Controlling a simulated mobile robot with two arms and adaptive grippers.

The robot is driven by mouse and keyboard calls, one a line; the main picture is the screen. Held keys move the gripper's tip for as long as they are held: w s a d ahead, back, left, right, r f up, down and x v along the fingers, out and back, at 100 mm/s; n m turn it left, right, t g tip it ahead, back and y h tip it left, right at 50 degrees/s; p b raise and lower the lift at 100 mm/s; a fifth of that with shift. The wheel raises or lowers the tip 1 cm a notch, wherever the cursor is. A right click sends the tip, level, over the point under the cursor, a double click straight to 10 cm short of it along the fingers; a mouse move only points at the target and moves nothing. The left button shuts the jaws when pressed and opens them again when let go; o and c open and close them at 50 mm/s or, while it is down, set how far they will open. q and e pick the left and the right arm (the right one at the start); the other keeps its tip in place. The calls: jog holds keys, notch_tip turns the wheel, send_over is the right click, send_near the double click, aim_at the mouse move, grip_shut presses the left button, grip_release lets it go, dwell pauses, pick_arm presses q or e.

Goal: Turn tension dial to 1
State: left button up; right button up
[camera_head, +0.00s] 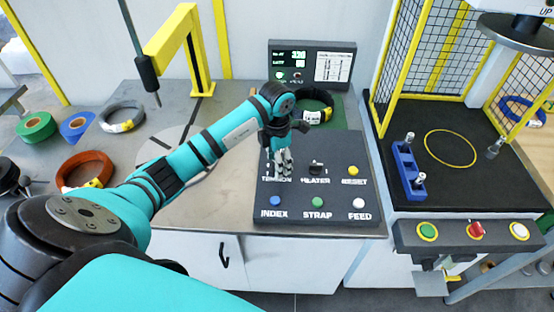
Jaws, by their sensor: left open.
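My left gripper (283,160) points down over the TENSION spot of the dark control panel (338,196). It is open, and its fingers hide the tension dial, so I cannot tell the dial's setting or whether the fingers touch it. The TENSION label (276,180) shows partly just below the fingertips. The HEATER knob (316,167) is to the right of the gripper and apart from it. My right gripper is not in view.
The panel also has a yellow RESET button (353,170), and blue INDEX (276,201), green STRAP (317,202) and white FEED (358,203) buttons. A display box (310,64) stands behind. A black coil (316,106) lies behind the panel. A yellow post (197,50) stands left.

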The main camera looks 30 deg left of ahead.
pick_arm(q)
jog(key=c, duration=0.9)
jog(key=shift+c, duration=1.2)
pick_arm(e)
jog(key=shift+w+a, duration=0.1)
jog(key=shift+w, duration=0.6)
pick_arm(q)
jog(key=shift+n, duration=0.3)
jog(key=n, duration=0.5)
jog(key=shift+b, duration=0.35)
jog(key=n, duration=0.6)
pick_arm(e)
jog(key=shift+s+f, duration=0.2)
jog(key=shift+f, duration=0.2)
pick_arm(q)
jog(key=shift+w+n, duration=0.1)
jog(key=shift+n, duration=0.3)
jog(key=shift+r, duration=0.1)
jog(key=o, duration=1.1)
